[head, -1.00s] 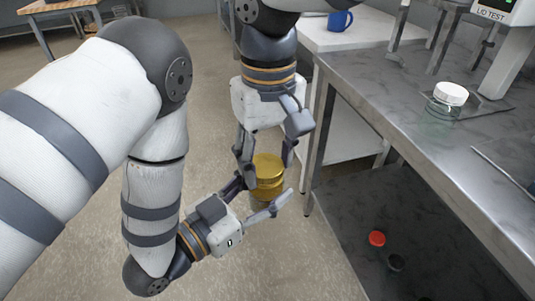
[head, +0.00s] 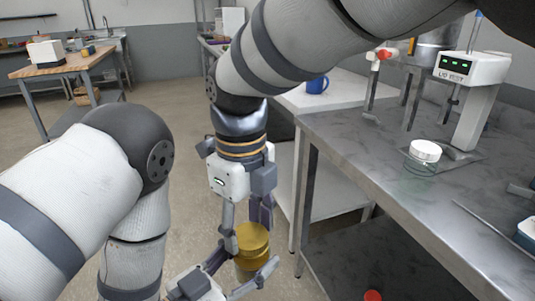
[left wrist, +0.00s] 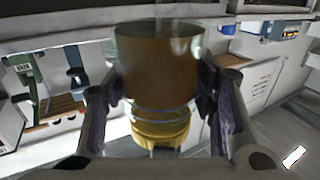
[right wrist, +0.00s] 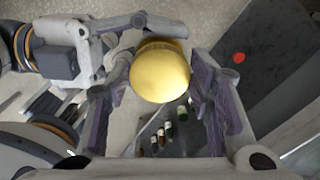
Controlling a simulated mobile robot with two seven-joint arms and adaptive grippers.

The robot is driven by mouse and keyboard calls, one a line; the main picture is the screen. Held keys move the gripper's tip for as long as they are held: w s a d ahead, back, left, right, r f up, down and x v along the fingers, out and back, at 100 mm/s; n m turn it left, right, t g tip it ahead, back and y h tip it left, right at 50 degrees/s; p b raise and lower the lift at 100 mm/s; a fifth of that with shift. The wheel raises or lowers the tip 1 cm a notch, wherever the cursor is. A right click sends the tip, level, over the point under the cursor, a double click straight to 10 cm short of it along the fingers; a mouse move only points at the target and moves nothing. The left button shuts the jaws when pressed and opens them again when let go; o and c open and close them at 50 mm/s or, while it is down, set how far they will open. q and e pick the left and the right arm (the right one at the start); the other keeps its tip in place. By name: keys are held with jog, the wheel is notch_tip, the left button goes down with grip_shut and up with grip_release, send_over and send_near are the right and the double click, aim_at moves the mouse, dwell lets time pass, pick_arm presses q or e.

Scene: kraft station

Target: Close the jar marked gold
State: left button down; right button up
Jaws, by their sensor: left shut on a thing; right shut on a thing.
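The jar has a shiny gold lid (head: 252,236) on top and a yellowish body (head: 247,263) below it. It is held in the air left of the steel bench. My left gripper (head: 240,277) is shut around the jar body from below left; the body fills the middle of the left wrist view (left wrist: 158,72). My right gripper (head: 246,219) comes down from above with its fingers on either side of the lid, which the right wrist view shows from the top (right wrist: 160,75). Lid and jar look in line. I cannot tell how tightly the lid sits.
The steel bench (head: 375,150) is to the right, with a white-lidded glass jar (head: 425,151) beside the lid tester (head: 471,68). A blue mug (head: 317,84) stands on a white table behind. A red object (right wrist: 239,57) lies on the lower shelf.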

jog(key=shift+m, duration=0.4)
jog(key=o, duration=0.8)
jog(key=shift+r, duration=0.15)
jog(key=shift+r, duration=2.35)
jog(key=shift+c, duration=0.5)
